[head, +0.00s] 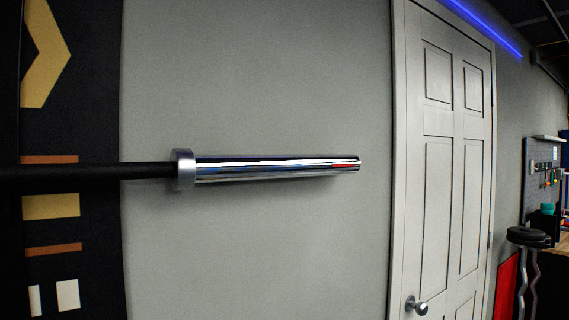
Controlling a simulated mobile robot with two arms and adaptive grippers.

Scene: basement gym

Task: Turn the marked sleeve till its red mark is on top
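The chrome sleeve (270,171) of a barbell lies level across the middle of the head view, its free end pointing right. A small red mark (342,166) shows on its side facing me, near the free end, a little below the top edge. A silver collar (184,169) sits at the sleeve's left end, where the black bar (90,171) joins it and runs out of the left edge. Neither of my grippers is in view, and nothing touches the sleeve.
A grey wall (270,260) is behind the sleeve. A white door (440,150) with a round knob (417,306) stands to the right. A rack with curved bars (527,240) and a pegboard (541,165) are at far right. Space around the sleeve's free end looks clear.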

